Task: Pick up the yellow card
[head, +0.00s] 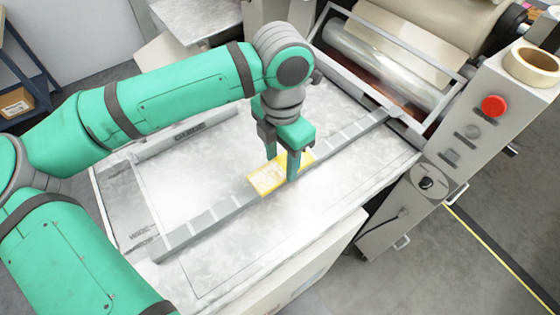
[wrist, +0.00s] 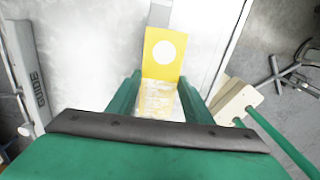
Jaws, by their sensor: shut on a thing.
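The yellow card (head: 266,180) is at the grey ruled bar on the machine's light table, near the middle of the head view. It has white printed areas. In the wrist view the yellow card (wrist: 153,67) shows a white round spot and runs back between the fingers. My gripper (head: 292,168) points down at the card's right part and is shut on the card. In the wrist view my gripper (wrist: 160,90) has one finger on each side of the card. I cannot tell whether the card touches the bar.
The grey bar (head: 205,220) crosses the table (head: 190,185) diagonally. A guide rail (head: 175,140) lies at the back left. Rollers (head: 375,65) stand at upper right, beside a control panel with a red button (head: 494,106) and a tape roll (head: 533,66).

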